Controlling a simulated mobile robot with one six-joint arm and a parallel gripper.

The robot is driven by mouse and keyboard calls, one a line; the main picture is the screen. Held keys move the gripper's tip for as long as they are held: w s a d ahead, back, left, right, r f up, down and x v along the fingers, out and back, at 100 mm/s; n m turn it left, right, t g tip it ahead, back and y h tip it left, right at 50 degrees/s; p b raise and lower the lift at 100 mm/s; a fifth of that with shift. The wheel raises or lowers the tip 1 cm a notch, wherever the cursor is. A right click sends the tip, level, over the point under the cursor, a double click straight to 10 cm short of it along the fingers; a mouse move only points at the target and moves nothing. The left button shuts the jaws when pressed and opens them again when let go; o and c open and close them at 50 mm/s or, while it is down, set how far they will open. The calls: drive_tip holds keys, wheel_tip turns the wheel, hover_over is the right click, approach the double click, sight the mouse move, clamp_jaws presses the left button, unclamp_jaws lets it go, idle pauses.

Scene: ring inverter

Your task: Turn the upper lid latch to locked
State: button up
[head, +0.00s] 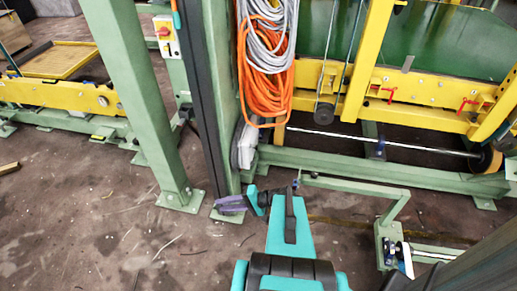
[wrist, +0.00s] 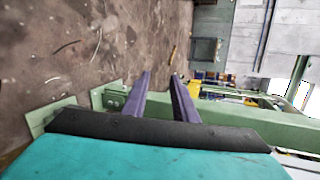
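My gripper (head: 230,204) is low in the middle of the head view, near the foot of a green post. In the wrist view its two purple fingers (wrist: 160,76) stand apart with nothing between them. I cannot make out a part that is surely the upper lid latch. Two small red handles, one at the left (head: 390,92) and one at the right (head: 467,103), sit on the yellow frame (head: 435,88) in the head view. My gripper is well to the left of them and apart from them.
A slanted green beam (head: 135,90) stands to the left. A low green rail (head: 355,187) lies on the right. The brown floor (head: 90,220) at lower left is mostly clear, with scattered debris.

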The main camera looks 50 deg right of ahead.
drive_tip(key=s+a+f+n+g, duration=0.45)
drive_tip(key=a+f+g, duration=0.35)
drive_tip(key=a, duration=0.5)
drive_tip(key=s+a+f+n+g+h, duration=0.4)
drive_tip(key=s+f+n+g+h, duration=0.3)
drive_tip(key=s, duration=0.4)
drive_tip(key=shift+s+a+f+g+h, duration=0.25)
drive_tip(key=shift+f+g+h, duration=0.25)
drive_tip(key=shift+f+h, duration=0.7)
drive_tip(key=shift+f, duration=0.15)
drive_tip(key=shift+a+n, duration=0.1)
drive_tip(key=shift+n, duration=0.15)
